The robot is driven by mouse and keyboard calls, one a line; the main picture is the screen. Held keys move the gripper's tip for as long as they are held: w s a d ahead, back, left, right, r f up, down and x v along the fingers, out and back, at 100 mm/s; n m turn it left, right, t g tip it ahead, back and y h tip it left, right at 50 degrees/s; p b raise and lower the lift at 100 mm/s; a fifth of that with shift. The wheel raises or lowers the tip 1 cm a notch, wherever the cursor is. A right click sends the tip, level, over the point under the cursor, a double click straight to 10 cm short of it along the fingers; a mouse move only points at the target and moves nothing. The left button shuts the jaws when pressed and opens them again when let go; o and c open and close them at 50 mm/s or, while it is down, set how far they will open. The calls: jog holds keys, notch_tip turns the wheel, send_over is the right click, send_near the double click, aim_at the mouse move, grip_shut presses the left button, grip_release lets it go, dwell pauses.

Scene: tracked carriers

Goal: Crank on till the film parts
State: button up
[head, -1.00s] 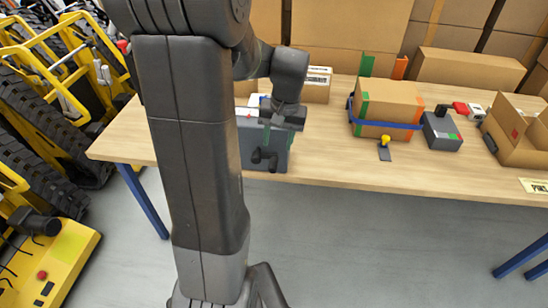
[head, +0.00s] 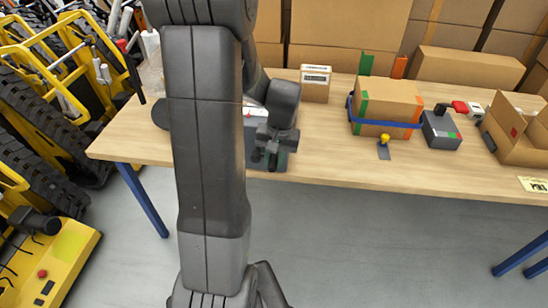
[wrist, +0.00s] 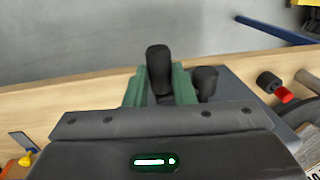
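A grey crank box (head: 251,155) stands at the front edge of the wooden table, largely covered by my arm in the head view. In the wrist view its dark top (wrist: 240,93) shows past the fingers. My gripper (wrist: 159,88) has its green fingers either side of an upright black crank knob (wrist: 158,62), apparently closed on it. A second black knob (wrist: 205,80) stands just right of the fingers. In the head view my gripper (head: 270,152) is over the front of the box. I cannot make out the film clearly.
A small labelled carton (head: 315,86) stands behind. To the right are a blue-strapped carton (head: 388,103), a grey device (head: 441,130), a yellow-knobbed part (head: 384,149) and an open carton (head: 510,145). Yellow tracked carriers (head: 62,268) stand left. The table's front middle is clear.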

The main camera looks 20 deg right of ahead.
aim_at(271, 160)
grip_shut()
jog(key=shift+w+a+r+g+h, duration=0.1)
jog(key=shift+a+r+g+h, duration=0.1)
jog(key=shift+r+g+h, duration=0.25)
jog(key=shift+w+a+r+g+h, duration=0.1)
jog(key=shift+a+g+h, duration=0.15)
jog(key=shift+h, duration=0.4)
jog(key=shift+w+a+r+g+h+b, duration=0.25)
jog(key=shift+g+h+b, duration=0.25)
jog(key=shift+h+b, duration=0.3)
jog(key=shift+r+h, duration=0.3)
jog(key=shift+r, duration=0.05)
jog(key=o, duration=0.8)
grip_release()
jog(key=shift+a, duration=0.1)
jog(key=v, duration=1.3)
jog(key=shift+w+r, duration=0.3)
jog(key=shift+r, duration=0.05)
